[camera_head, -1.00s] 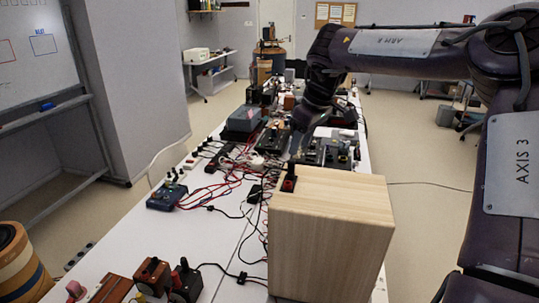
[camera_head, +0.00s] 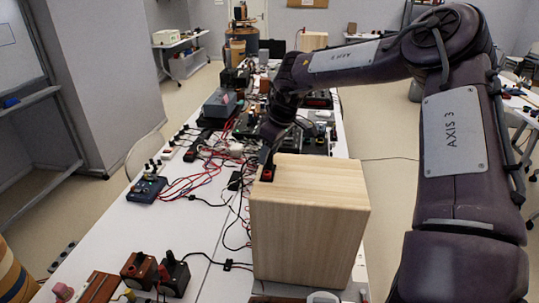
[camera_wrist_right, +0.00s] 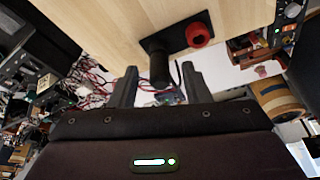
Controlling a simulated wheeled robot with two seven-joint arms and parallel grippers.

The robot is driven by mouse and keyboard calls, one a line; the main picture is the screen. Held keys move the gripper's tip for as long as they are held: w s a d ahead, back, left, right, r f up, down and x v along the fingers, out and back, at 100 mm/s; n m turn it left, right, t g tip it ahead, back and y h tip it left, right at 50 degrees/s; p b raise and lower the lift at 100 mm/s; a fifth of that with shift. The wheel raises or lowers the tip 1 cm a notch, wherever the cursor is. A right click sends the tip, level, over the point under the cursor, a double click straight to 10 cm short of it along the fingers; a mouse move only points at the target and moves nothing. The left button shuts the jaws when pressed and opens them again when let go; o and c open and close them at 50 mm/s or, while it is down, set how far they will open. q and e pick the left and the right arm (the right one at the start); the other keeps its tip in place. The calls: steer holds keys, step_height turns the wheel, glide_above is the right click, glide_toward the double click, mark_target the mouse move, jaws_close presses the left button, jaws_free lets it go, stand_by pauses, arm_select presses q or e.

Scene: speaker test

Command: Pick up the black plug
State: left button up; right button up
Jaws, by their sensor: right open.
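The black plug (camera_wrist_right: 160,66) is a short black cylinder. It sits in a black terminal plate (camera_wrist_right: 178,39) on the wooden speaker box (camera_wrist_right: 110,18), beside a red ring-shaped terminal (camera_wrist_right: 199,35). My right gripper (camera_wrist_right: 159,70) is open, with one finger on each side of the plug and a visible gap to each. The plug is hard to make out there. My left gripper is not in view.
The box stands on a long white table (camera_head: 185,230). Cables, a blue device (camera_head: 146,190), small brown and black units (camera_head: 173,276) and more electronics crowd the table to the left and behind. A wooden drum (camera_head: 12,275) shows at lower left.

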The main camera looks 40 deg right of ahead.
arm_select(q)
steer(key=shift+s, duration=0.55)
arm_select(e)
jaws_close()
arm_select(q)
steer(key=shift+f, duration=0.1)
